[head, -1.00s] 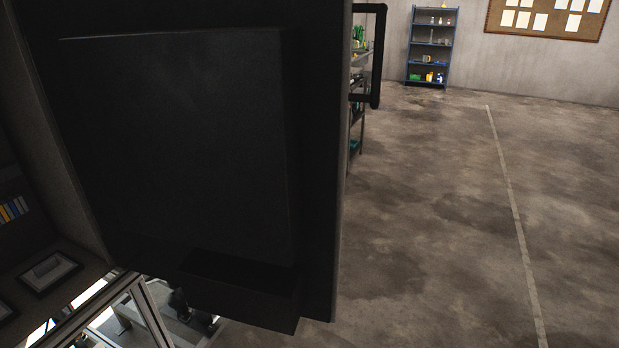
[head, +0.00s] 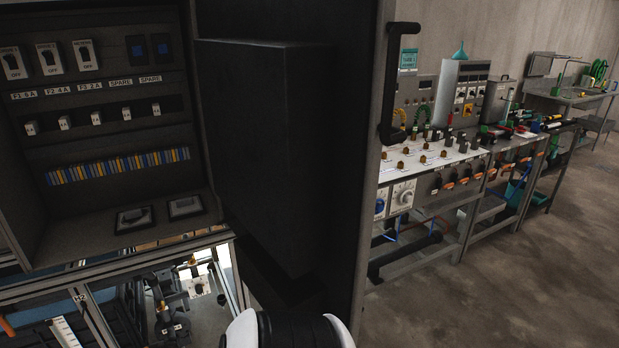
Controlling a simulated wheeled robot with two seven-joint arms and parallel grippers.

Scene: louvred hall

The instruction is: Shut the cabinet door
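The cabinet (head: 113,200) stands open at the left of the head view, showing its grey interior with switches, fuses and a row of coloured terminals. Its dark door (head: 345,150) stands wide open in the middle, inner side towards me, with a black box (head: 265,150) mounted on it. A black bar handle (head: 397,90) sticks out past the door's right edge. Neither gripper is in view. A white and black part, which looks like a link of my arm, shows at the bottom centre, below the door.
Benches (head: 430,165) with instruments, cables and plugs run back along the wall on the right. A black tube-like piece (head: 405,256) shows low beside the door; I cannot tell what it belongs to. A metal frame (head: 110,265) stands below the cabinet. Concrete floor at the lower right is clear.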

